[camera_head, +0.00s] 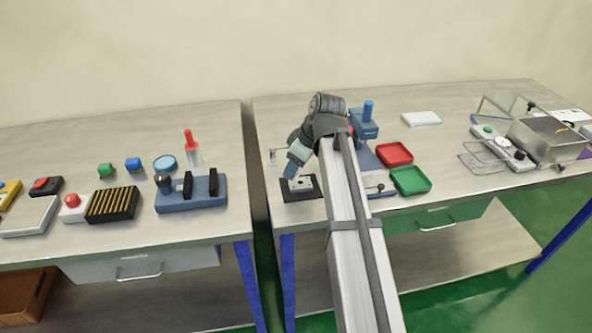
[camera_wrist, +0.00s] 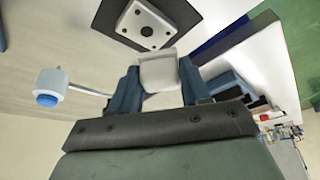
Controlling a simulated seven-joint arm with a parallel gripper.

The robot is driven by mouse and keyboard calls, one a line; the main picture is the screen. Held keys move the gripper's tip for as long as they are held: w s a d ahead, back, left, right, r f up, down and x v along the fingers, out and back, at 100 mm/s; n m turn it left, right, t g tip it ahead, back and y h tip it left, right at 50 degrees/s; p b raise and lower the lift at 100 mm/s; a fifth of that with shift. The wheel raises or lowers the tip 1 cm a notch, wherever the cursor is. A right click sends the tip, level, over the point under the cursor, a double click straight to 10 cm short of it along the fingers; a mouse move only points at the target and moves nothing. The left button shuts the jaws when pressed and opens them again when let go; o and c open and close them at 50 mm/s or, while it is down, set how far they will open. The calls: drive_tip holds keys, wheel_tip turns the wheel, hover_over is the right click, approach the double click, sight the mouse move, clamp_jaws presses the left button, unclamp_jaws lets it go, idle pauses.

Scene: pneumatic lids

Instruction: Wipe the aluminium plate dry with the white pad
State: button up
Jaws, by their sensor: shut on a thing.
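My gripper (camera_wrist: 158,92) has blue fingers and is shut on the white pad (camera_wrist: 158,72), which sits between the fingertips in the wrist view. The aluminium plate (camera_wrist: 130,22) is light grey with several small holes and a dark hole near its middle. It lies on a black mat (camera_wrist: 103,16) just past the pad. In the head view my gripper (camera_head: 291,176) points down at the plate (camera_head: 305,184) on its mat (camera_head: 289,196). The pad is hard to tell apart there. Whether the pad touches the plate I cannot tell. Any wetness on the plate is too small to tell.
Red (camera_head: 394,153) and green (camera_head: 410,180) trays lie to the right. A gap separates this table from the left one. The table's front edge is close to the mat.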

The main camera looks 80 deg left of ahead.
drive_tip(key=shift+r, duration=2.5)
